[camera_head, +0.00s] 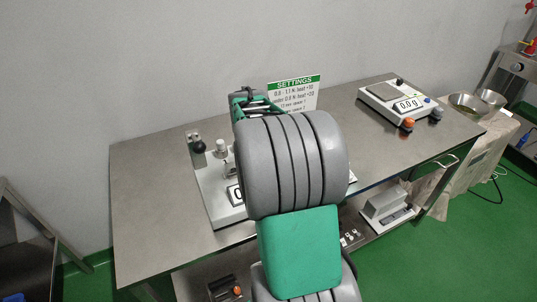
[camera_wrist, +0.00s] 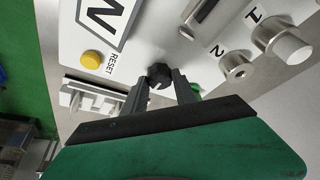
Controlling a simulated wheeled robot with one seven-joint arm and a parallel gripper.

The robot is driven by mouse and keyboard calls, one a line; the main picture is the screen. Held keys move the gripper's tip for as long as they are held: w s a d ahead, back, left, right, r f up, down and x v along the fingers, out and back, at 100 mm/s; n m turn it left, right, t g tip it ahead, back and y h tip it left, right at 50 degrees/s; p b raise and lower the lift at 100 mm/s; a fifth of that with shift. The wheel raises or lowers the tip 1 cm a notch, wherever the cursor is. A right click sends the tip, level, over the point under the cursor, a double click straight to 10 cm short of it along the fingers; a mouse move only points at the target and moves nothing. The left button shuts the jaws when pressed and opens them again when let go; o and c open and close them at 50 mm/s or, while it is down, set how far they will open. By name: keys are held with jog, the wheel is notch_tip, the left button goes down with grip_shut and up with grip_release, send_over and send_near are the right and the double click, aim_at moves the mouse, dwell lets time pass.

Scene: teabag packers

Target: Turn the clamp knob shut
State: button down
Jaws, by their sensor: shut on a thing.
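In the wrist view, my gripper (camera_wrist: 161,84) is closed around a small black knob (camera_wrist: 159,72) on the white panel of a tester (camera_wrist: 140,58). The two dark fingers stand on either side of the knob. No label can be read on this knob, so I cannot tell from the picture whether it is the clamp knob. In the head view, the white tester (camera_head: 215,197) stands on the steel table, partly hidden by my arm.
A yellow RESET button (camera_wrist: 91,60) sits left of the knob. Silver knobs marked 2 (camera_wrist: 236,65) and 1 (camera_wrist: 290,49) stand to its right. A settings sign (camera_head: 295,92) and a second device (camera_head: 398,98) stand on the steel table (camera_head: 150,210). The table's left end is clear.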

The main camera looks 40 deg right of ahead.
jog(key=c, duration=1)
grip_release()
jog(key=v, duration=0.7)
jog(key=shift+a+r, duration=0.15)
jog(key=shift+r, duration=0.2)
